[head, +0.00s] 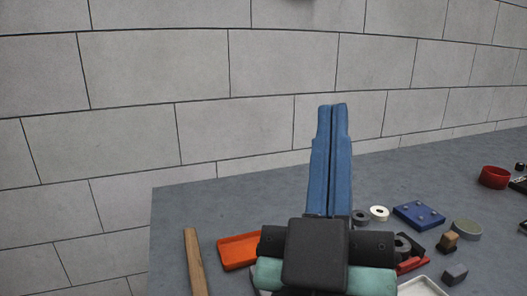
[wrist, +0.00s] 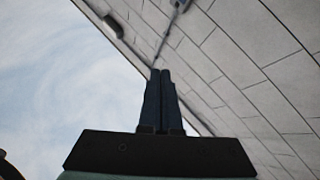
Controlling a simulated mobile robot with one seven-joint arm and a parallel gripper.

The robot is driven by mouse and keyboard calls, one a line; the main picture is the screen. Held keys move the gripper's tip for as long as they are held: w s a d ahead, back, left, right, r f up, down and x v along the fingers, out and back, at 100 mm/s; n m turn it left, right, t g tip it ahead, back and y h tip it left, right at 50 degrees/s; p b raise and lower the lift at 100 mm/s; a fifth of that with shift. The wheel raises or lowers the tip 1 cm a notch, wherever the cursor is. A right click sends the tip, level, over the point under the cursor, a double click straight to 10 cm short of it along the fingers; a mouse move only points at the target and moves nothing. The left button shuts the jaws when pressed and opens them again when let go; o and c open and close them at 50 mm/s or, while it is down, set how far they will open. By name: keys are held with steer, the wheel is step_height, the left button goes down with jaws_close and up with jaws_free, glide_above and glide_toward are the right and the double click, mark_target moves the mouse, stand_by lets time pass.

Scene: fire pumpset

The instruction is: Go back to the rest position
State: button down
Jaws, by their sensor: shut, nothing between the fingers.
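My gripper (head: 339,112) has long blue fingers that lie side by side, shut and empty. In the head view it is above the grey table (head: 170,237), its fingers pointing up and away in front of the block wall.
On the table are a wooden strip (head: 195,262), an orange tray (head: 239,250), grey and white rings (head: 379,213), a blue plate (head: 418,215), a red bowl (head: 494,177) and a white tray (head: 422,288). The block wall (head: 150,100) stands behind. The space around the fingers looks clear.

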steer(key=s+a+r+t+y, duration=0.3)
steer(key=a+r+y, duration=0.3)
steer(key=r, duration=0.5)
step_height(320, 180, up, 25)
steer(key=p, duration=2.6)
steer(key=shift+w+d+g+h+p, duration=0.15)
steer(key=shift+w+g+h+p, duration=0.15)
steer(key=shift+w, duration=0.1)
